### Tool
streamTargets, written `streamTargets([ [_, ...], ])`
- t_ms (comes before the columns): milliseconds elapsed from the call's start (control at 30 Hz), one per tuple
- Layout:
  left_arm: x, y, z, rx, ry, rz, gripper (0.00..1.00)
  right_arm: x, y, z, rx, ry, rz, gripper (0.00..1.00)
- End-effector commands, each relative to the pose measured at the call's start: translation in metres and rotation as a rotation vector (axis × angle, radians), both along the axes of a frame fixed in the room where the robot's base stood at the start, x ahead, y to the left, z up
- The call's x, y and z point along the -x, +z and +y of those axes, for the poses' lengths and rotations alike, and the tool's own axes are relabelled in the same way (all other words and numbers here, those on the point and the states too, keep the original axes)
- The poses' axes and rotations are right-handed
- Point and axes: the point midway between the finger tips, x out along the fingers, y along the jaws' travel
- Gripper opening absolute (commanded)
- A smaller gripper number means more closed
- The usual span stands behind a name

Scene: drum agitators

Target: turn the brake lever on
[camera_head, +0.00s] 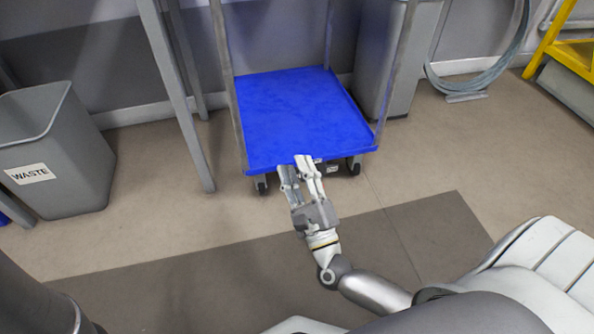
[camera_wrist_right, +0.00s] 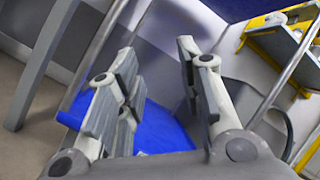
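A wheeled cart with a blue deck (camera_head: 300,110) and grey uprights stands ahead in the head view. Its deck also shows in the right wrist view (camera_wrist_right: 165,132). Small dark casters (camera_head: 354,166) show under its front edge. A dark part with a light patch (camera_head: 330,168) sits under the front edge, right of my fingertips; I cannot tell whether it is the brake lever or how it is set. My right gripper (camera_head: 293,166) points at the front edge, fingers apart and empty. It also shows open in the right wrist view (camera_wrist_right: 160,70). My left gripper is out of view.
A grey waste bin (camera_head: 60,150) stands at the left. A grey post (camera_head: 180,100) stands left of the cart. A grey bin (camera_head: 388,60) is behind the cart's right side. Yellow steps (camera_head: 570,50) are at the far right. Floor in front is clear.

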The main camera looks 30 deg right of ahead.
Motion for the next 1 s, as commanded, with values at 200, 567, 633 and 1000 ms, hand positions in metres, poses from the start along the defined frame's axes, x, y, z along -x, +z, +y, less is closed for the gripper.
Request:
streamTargets([
  [200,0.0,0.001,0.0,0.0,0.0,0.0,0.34,0.0,0.003,0.0,0.013,-0.004,-0.004,0.34],
  [567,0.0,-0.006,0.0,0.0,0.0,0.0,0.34,-0.007,-0.034,-0.011,0.161,-0.076,0.073,0.64],
  [633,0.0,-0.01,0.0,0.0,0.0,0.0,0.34,-0.012,-0.064,-0.022,0.3,-0.138,0.14,0.72],
  [1000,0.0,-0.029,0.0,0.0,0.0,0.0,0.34,-0.013,-0.219,-0.093,1.086,-0.368,0.52,0.86],
])
